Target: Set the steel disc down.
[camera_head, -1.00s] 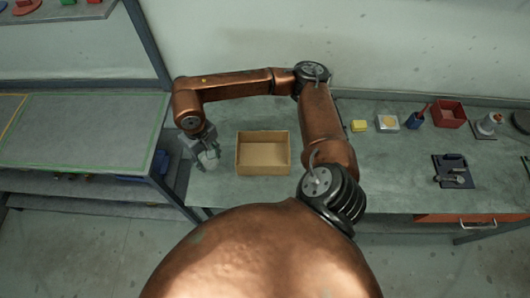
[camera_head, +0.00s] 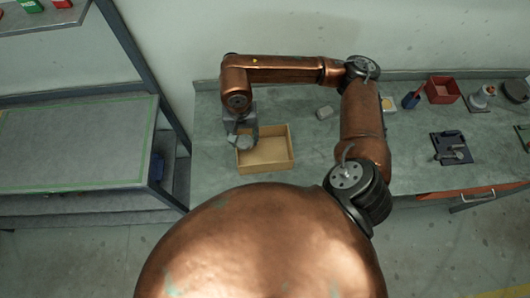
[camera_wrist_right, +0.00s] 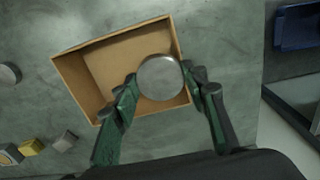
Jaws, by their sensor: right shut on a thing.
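The steel disc (camera_wrist_right: 160,77) is a round grey plate between the fingers of my right gripper (camera_wrist_right: 162,88) in the right wrist view. The gripper is shut on it. In the head view my right gripper (camera_head: 241,138) is over the left side of an open cardboard box (camera_head: 291,150), and the disc there is small and hard to make out. In the wrist view the disc overlaps the inside of the box (camera_wrist_right: 92,42) near one wall. Its height above the box floor is hard to tell. My left gripper is not in view.
The box stands on a grey-green workbench (camera_head: 215,180). A small grey piece (camera_head: 325,113) lies behind it. A blue cup (camera_head: 411,100), a red bin (camera_head: 443,90) and a dark fixture (camera_head: 450,148) stand at the right. A green-edged table (camera_head: 75,145) is at the left.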

